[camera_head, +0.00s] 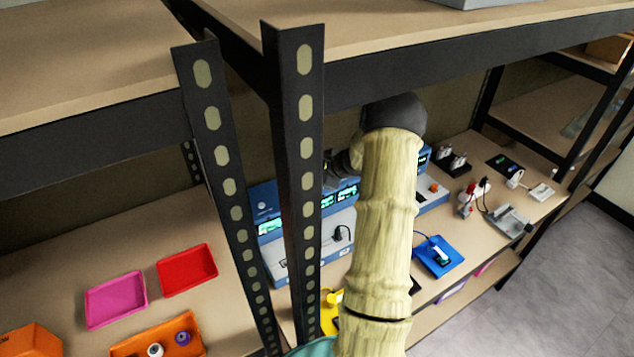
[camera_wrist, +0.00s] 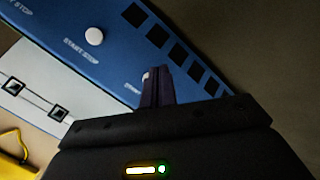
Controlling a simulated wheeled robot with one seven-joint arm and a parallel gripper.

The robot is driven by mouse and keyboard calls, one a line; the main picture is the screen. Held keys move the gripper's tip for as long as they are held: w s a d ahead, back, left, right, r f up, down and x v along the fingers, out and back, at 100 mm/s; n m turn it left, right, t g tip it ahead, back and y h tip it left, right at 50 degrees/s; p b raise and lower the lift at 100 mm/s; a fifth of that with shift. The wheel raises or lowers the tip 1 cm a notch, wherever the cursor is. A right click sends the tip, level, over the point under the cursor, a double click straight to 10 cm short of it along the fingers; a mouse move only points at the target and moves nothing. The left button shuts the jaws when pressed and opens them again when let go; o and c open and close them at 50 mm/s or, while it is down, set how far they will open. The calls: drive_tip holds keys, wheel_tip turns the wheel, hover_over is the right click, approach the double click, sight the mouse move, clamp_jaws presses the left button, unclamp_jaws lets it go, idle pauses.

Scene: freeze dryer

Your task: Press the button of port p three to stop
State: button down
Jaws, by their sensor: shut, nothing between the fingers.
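The freeze dryer's blue panel (camera_wrist: 75,30) fills the upper left of the wrist view. A round white button (camera_wrist: 94,36) on it stands above a "START STOP" label. My gripper (camera_wrist: 157,74) is shut and empty, with its fingers over the panel, right of that button. A small bit of another white button (camera_wrist: 146,75) shows at the fingertips; the fingers hide the rest, and I cannot tell whether they touch it. No port number is legible. In the head view the dryer (camera_head: 334,240) is partly hidden by the post and my arm, and the fingertips cannot be made out.
A dark shelf post (camera_head: 305,130) stands left of my arm. The shelf beam (camera_head: 480,68) runs above. A blue tray (camera_head: 453,262), a red tray (camera_head: 188,270) and a pink tray (camera_head: 116,300) lie on the shelves. A row of dark squares (camera_wrist: 180,53) borders the buttons.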

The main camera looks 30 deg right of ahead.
wheel_tip(320, 180, up, 6)
drive_tip(key=p, duration=0.3)
drive_tip(key=shift+f, duration=0.25)
idle(0.7)
